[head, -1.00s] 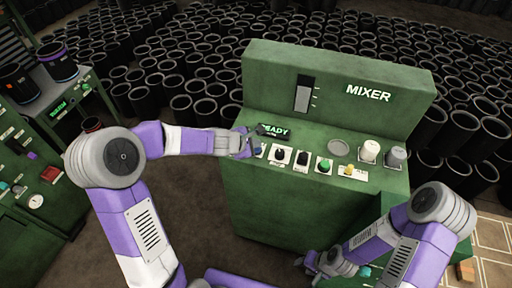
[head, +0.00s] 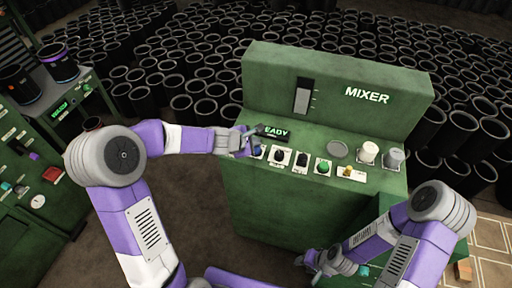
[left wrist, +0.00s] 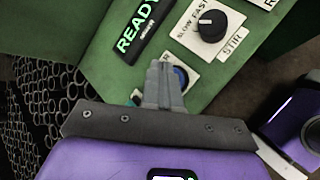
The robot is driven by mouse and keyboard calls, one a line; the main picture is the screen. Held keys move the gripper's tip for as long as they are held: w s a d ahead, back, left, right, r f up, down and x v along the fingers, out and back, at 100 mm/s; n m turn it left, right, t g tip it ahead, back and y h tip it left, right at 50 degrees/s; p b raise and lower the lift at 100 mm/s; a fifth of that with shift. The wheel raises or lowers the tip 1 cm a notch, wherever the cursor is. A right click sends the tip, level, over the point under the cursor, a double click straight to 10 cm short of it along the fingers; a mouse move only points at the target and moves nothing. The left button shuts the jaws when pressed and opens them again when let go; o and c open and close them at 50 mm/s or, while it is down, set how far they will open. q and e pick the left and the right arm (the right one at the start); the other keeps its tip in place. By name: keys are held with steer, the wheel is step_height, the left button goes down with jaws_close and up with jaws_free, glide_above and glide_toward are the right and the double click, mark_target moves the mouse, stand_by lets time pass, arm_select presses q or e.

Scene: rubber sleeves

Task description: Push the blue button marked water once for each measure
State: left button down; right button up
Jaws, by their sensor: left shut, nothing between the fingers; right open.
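The blue button (head: 258,151) is at the left end of the control row on the green mixer's sloped top. It also shows in the left wrist view (left wrist: 182,77), partly hidden behind my fingers, and its label is mostly covered. My left gripper (head: 257,131) is shut and empty, close to the button in the head view. In the left wrist view its closed fingertips (left wrist: 158,66) overlap the button's left side. I cannot tell whether they touch it. My right gripper (head: 304,262) is open and empty, low in front of the mixer.
The lit READY display (head: 275,132) is just behind the button. Black sleeves crowd the floor behind.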

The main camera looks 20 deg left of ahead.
arm_select(q)
step_height(320, 180, up, 5)
steer(key=p, duration=0.5)
steer(key=shift+r, duration=0.1)
stand_by(0.7)
